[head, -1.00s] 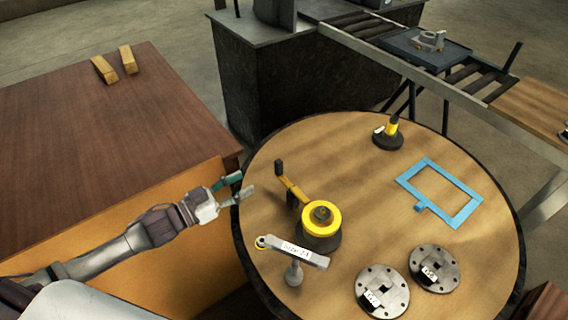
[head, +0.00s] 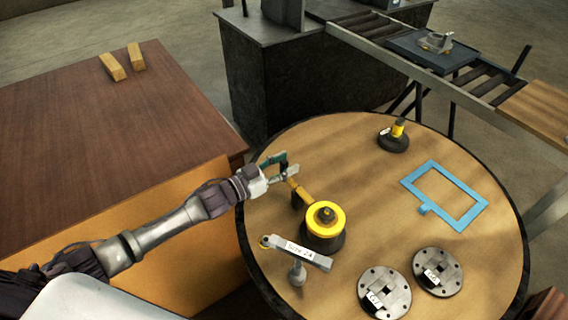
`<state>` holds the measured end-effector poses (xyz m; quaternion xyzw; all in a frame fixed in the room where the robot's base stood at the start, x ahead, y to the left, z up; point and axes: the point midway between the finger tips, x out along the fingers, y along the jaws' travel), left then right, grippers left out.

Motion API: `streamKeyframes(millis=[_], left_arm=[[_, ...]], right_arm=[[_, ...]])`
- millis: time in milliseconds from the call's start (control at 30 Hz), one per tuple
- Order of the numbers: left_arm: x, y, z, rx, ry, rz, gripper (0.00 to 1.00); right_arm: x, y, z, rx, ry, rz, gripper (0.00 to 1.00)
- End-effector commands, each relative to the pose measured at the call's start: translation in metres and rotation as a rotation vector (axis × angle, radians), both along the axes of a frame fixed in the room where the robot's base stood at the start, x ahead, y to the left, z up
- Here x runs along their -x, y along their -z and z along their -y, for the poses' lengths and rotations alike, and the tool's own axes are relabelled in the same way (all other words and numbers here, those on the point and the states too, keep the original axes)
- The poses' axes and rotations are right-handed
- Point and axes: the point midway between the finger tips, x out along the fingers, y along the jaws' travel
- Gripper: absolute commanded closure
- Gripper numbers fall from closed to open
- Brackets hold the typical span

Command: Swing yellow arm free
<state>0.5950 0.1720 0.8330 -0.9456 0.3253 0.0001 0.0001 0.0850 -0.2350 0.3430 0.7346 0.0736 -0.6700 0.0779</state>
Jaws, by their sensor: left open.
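The yellow arm (head: 300,192) reaches out to the upper left from a yellow-topped round hub (head: 325,218) on a dark base on the round table. The arm's dark upright end knob is mostly hidden behind or between my left gripper's fingers. My left gripper (head: 286,168) is open at the arm's outer end, with its fingers on either side of the knob's place. I cannot tell whether they touch it. My right gripper is not in view.
On the round table (head: 390,155) stand a labelled grey lever on a post (head: 297,254), two flanged discs (head: 384,292) (head: 436,272), a blue frame (head: 472,212) and a yellow-topped dark piece (head: 394,138). A brown bench (head: 80,140) with two wooden blocks is left.

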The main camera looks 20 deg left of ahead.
Motion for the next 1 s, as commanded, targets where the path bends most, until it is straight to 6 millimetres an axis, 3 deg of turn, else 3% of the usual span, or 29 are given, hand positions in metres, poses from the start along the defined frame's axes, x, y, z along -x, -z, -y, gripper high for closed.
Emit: streamKeyframes(millis=[33,300,767,1000], left_arm=[[0.0,0.0,0.0,0.0,0.0,0.0,0.57],[0.0,0.0,0.0,0.0,0.0,0.0,1.0],[0.002,-0.001,-0.001,0.003,-0.016,-0.001,1.0],[0.005,-0.001,-0.01,0.006,-0.112,-0.005,1.0]], right_arm=[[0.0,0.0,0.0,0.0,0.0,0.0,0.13],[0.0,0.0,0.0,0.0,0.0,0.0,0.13],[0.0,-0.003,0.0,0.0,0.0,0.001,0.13],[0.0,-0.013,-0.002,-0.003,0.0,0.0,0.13]])
